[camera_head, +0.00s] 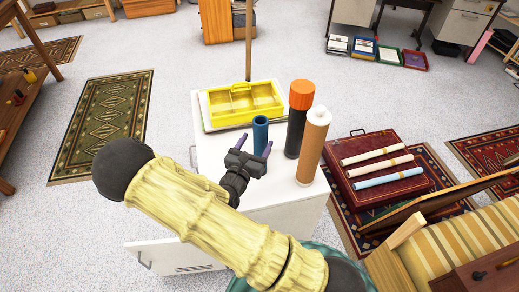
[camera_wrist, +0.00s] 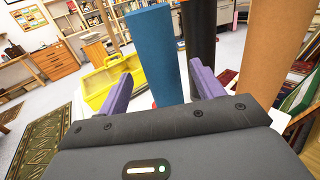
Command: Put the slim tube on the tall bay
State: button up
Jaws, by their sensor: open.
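The blue tube (camera_head: 260,132), the slimmest of those standing here, is upright on the white cabinet top (camera_head: 215,150). My gripper (camera_head: 249,147) is open, low over the cabinet on the near side of the tube. In the wrist view the blue tube (camera_wrist: 158,50) shows between the two purple fingers, with gaps on both sides; I cannot tell how deep it sits between them. The yellow caddy (camera_head: 244,118) with open compartments lies behind the tube; it also shows at left in the wrist view (camera_wrist: 98,80). I cannot tell which compartment is the tall bay.
A black tube with an orange cap (camera_head: 297,128) and a brown tube with a white cap (camera_head: 312,150) stand close on the right. A dark red case (camera_head: 350,190) with rolled tubes on it lies right of the cabinet. The cabinet top's left side is clear.

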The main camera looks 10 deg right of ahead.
jog(key=shift+w+d, duration=0.15)
jog(key=shift+d, duration=0.2)
jog(key=x, duration=0.5)
jog(key=shift+w+f, duration=0.15)
jog(key=shift+f, duration=0.05)
jog(key=shift+c, duration=0.5)
grip_shut()
jog(key=shift+r, duration=0.1)
notch_tip(320, 180, up, 10)
jog(key=shift+f+p, duration=0.1)
jog(key=shift+p, duration=0.6)
